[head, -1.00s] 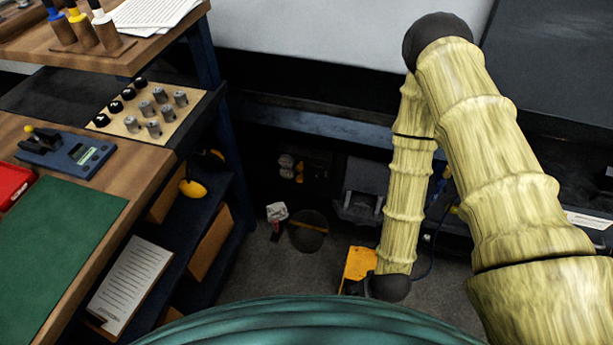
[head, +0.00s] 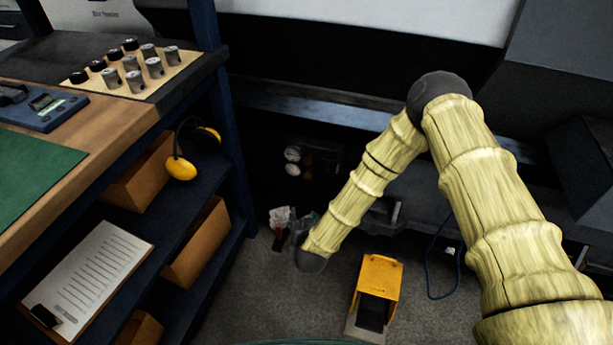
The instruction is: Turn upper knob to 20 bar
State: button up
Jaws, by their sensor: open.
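A small dark panel with two pale round gauges, an upper gauge (head: 292,154) and a lower gauge (head: 292,169), sits low under the machine at the back. Beside each gauge is a small orange-brown spot that looks like a knob; the upper knob (head: 308,158) is beside the upper gauge. Dial readings and knob markings are too small and dark to read. My pale, bamboo-like arm comes in from the right and bends down to a dark joint in front of the floor, right of and below the panel.
A yellow box-like pedal (head: 378,285) stands on the grey floor, with a blue cable (head: 430,270) to its right. A workbench (head: 120,135) with shelves, yellow earmuffs (head: 181,168) and a clipboard (head: 92,272) fills the left.

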jog(key=w+a+f+m+t+h+b, duration=0.2)
jog(key=w+a+t+b, duration=0.1)
jog(key=w+b, duration=0.5)
jog(key=m+t+h+b, duration=0.2)
jog(key=m+h+b, duration=0.25)
jog(key=b, duration=0.25)
send_near(307, 163)
jog(key=shift+h, duration=0.35)
jog(key=b+x, duration=0.3)
jog(key=x, duration=0.5)
jog(key=shift+w+a+f, duration=0.1)
jog(key=shift+w+f, duration=0.05)
jog(key=shift+w, duration=0.75)
jog(key=c, duration=1)
